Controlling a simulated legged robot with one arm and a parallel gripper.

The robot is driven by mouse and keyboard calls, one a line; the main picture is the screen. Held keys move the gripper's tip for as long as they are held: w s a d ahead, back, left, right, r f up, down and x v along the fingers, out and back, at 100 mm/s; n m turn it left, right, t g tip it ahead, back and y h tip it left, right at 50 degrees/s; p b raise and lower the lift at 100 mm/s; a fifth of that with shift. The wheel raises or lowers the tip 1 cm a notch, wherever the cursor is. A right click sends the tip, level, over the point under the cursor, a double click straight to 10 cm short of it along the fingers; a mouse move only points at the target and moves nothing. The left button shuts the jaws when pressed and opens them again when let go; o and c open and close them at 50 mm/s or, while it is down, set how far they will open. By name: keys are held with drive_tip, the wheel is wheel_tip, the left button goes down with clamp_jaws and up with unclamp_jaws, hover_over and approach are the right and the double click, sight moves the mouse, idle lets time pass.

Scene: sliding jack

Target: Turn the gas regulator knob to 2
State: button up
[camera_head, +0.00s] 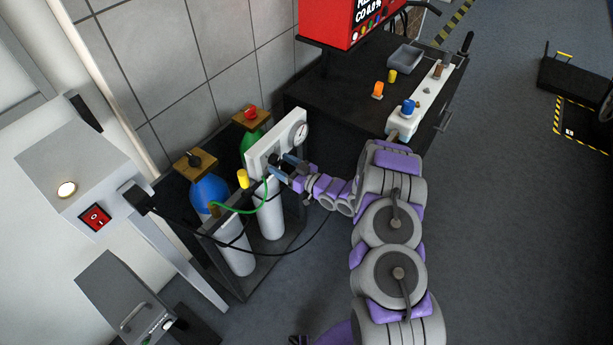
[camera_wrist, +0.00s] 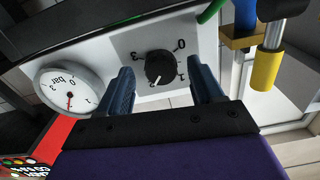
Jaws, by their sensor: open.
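The black regulator knob (camera_wrist: 161,68) is on a light grey panel (camera_wrist: 200,40) with numbers around it, including 0 at upper right. Its white pointer line points down and slightly left in the wrist view; the exact number it meets is hard to tell. My gripper (camera_wrist: 163,78) is open, with one blue finger on each side of the knob. Gaps show between fingers and knob, with no clear contact. A round bar gauge (camera_wrist: 68,92) has a red needle pointing down. In the head view, my gripper (camera_head: 281,164) is at the front of the white regulator panel (camera_head: 262,146).
A green hose (camera_head: 240,211) and a yellow cap (camera_head: 243,178) are left of my gripper. A black bench (camera_head: 345,95) is behind at right.

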drive_tip(key=p+v, duration=0.3)
drive_tip(key=v, duration=1.3)
drive_tip(key=shift+d, duration=0.2)
drive_tip(key=shift+f, duration=0.1)
drive_tip(key=w+d+r+g+h, duration=0.2)
drive_tip(key=w+d+r+h, duration=0.4)
drive_tip(key=w+d+h, duration=0.15)
drive_tip(key=s+d+r+m+g+h, duration=0.2)
drive_tip(key=s+d+r+m+h, duration=0.35)
drive_tip(key=r, duration=0.55)
drive_tip(key=s+r+m+g+h, duration=0.15)
drive_tip(key=s+r, duration=0.25)
drive_tip(key=s, duration=0.4)
drive_tip(key=s+r+g+h, duration=0.2)
drive_tip(key=s+r, duration=0.2)
drive_tip(key=s, duration=0.4)
drive_tip(key=s+a+r+g, duration=0.1)
drive_tip(key=s+a, duration=0.1)
drive_tip(key=s, duration=0.6)
drive_tip(key=s+a+r+m+g+y, duration=0.1)
drive_tip(key=s+a+r+g, duration=0.1)
drive_tip(key=s, duration=0.7)
drive_tip(key=s+a+r+m+g+y, duration=0.1)
drive_tip(key=s+a+r+g, duration=0.1)
drive_tip(key=s, duration=0.6)
drive_tip(key=shift+s+a, duration=0.2)
drive_tip(key=shift+a, duration=0.7)
